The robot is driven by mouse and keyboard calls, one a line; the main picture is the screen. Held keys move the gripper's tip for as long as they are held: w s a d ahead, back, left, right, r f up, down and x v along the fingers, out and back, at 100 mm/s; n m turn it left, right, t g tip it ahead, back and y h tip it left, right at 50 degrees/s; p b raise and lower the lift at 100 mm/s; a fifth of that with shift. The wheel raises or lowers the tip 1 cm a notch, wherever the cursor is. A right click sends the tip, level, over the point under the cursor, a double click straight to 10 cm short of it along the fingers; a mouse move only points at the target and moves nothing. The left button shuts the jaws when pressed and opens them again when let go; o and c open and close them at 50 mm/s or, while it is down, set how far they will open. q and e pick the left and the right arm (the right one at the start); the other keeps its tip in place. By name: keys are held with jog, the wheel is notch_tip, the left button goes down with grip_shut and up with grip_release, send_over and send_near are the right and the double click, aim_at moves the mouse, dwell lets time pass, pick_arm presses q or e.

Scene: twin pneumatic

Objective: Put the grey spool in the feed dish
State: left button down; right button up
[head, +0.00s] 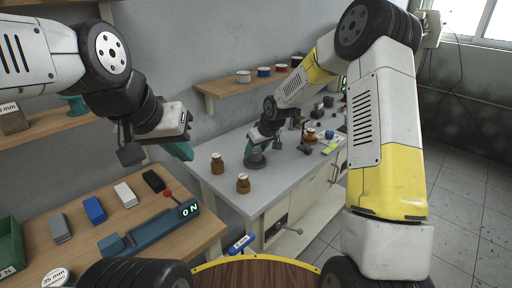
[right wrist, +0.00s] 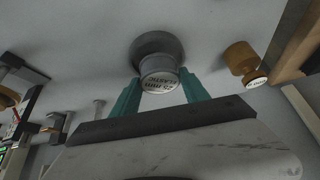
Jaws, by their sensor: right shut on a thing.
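The grey spool (right wrist: 160,82), with a label reading 25 mm PLASTIC on its end, is between the teal fingers of my right gripper (right wrist: 161,98) in the right wrist view. My right gripper (head: 257,148) is shut on it, low over the grey bench in the head view. A round grey piece, apparently the feed dish (right wrist: 157,43), shows right behind the spool. I cannot tell whether the spool rests in it or hangs just above. My left gripper (head: 180,150) is raised near the wooden bench; its finger opening is not clear.
More small items lie further back. The wooden bench (head: 140,240) holds several blocks, a green bin (head: 10,245) and a blue device (head: 150,232) with a lit display.

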jog(key=shift+f, duration=0.85)
jog(key=o, duration=1.5)
jog(key=shift+f, duration=0.15)
jog(key=s+d+r+m+h, duration=0.1)
jog(key=s+d+r, duration=0.4)
jog(key=s+r, duration=0.5)
jog(key=s+d+r+m+h, duration=0.1)
jog(key=s+d+r, duration=0.4)
jog(key=s+r, duration=0.45)
jog(key=s+d+r+m, duration=0.1)
jog(key=s, duration=0.4)
jog(key=s+d+r+m, duration=0.1)
jog(key=s+r, duration=0.1)
jog(key=s, duration=0.4)
jog(key=s+d+r+m+t, duration=0.1)
jog(key=s+d+r+m, duration=0.1)
jog(key=s, duration=0.3)
jog(key=shift+s+y, duration=0.15)
jog(key=shift+y, duration=0.25)
